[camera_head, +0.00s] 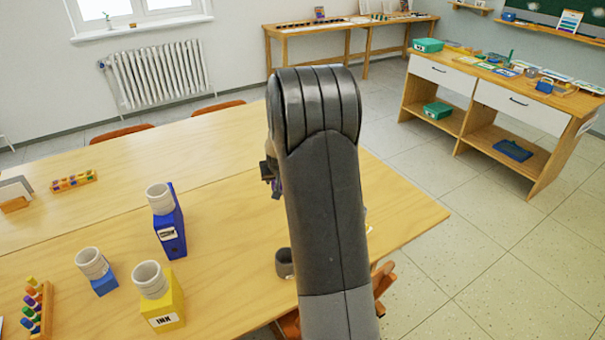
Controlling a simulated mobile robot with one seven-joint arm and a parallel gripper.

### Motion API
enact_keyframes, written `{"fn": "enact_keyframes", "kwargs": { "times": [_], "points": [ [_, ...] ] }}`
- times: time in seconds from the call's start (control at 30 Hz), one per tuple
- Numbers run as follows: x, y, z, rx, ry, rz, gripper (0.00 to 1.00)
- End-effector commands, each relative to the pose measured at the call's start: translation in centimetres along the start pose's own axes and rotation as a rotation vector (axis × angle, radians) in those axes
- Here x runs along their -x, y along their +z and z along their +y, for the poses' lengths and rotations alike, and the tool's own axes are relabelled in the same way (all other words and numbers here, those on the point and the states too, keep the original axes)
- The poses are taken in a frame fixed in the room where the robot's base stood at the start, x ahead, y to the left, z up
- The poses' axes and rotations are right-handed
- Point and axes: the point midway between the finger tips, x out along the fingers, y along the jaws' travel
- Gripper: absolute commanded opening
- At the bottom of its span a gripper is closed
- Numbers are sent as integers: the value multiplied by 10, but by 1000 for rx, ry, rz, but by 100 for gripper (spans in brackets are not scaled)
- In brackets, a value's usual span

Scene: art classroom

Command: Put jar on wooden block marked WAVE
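A tall blue block (170,226) stands on the table with a pale label too small to read. A grey-white jar (160,198) sits on top of it. A yellow block (168,307) marked INK carries another such jar (150,279). A low blue block (104,284) carries a third jar (91,263); no label shows on it. A darker grey jar (284,262) stands on the table to the right, partly hidden by my arm. My gripper (272,182) is mostly hidden behind my arm, above the table. Its fingers are not clear, and a small purple patch shows beside it.
The wooden table (110,211) has clear room around the blocks. A rack of coloured pieces (38,308) lies at the front left, and a smaller rack (74,181) lies farther back. Chairs (122,132) stand along the far edge. A shelf unit (500,105) stands at the right.

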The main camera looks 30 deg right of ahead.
Motion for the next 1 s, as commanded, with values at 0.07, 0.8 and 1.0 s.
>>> {"fn": "enact_keyframes", "kwargs": {
  "times": [0.07,0.8,1.0],
  "points": [
    [-7,-15,23,-22,13,2,20],
    [-27,-87,214,-210,119,18,20],
    [-41,-92,207,-214,122,17,20]
  ]
}}
